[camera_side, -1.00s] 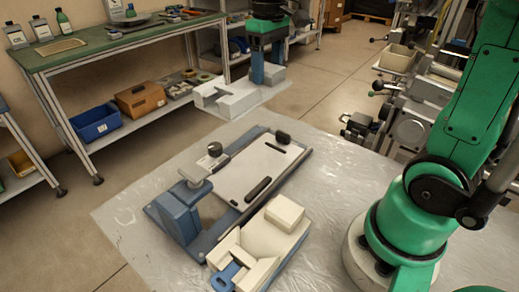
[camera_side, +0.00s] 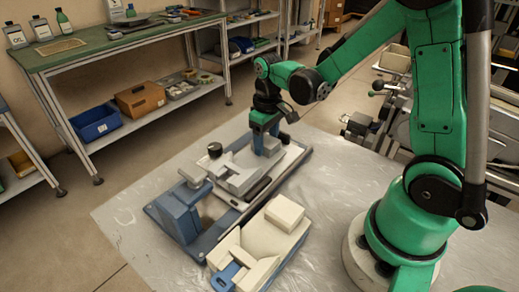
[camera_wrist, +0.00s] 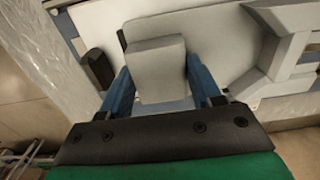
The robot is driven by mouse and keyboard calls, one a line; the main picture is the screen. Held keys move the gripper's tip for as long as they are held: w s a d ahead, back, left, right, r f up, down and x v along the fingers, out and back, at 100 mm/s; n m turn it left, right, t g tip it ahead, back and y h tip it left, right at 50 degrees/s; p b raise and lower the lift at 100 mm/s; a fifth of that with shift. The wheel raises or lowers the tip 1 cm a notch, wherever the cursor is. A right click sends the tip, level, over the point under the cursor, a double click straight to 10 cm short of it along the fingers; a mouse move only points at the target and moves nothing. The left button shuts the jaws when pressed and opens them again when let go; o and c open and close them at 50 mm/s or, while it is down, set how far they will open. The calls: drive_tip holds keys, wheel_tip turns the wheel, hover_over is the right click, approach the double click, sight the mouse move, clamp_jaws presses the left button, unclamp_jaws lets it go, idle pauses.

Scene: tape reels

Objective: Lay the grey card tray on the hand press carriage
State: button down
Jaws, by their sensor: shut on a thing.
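The grey card tray (camera_side: 238,178) lies over the hand press carriage (camera_side: 291,160), seen in the side view. It looks roughly level and very close to the carriage; whether it touches is hard to tell. My gripper (camera_side: 264,142) is shut on the tray's raised grey block, which shows between the blue fingers in the wrist view (camera_wrist: 156,68). The tray's flat plate and forked end (camera_wrist: 285,45) extend to the right there. The carriage is a pale plate on the blue press, mostly hidden by the tray and gripper. A black stop (camera_wrist: 98,68) stands beside the tray.
A cream unit with a blue handle (camera_side: 270,240) sits in front. The plastic-covered table (camera_side: 125,215) is clear at left. A green-topped bench (camera_side: 120,45) stands behind.

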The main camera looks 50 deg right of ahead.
drive_tip(key=shift+f, duration=0.35)
drive_tip(key=shift+f, duration=0.1)
drive_tip(key=shift+c, duration=0.8)
unclamp_jaws()
wheel_tip(320, 180, up, 12)
drive_tip(key=s+a+f+t, duration=0.1)
drive_tip(key=s+a+t, duration=0.3)
drive_tip(key=a+t, duration=0.3)
drive_tip(key=shift+s, duration=0.2)
drive_tip(key=shift+a+f, duration=0.1)
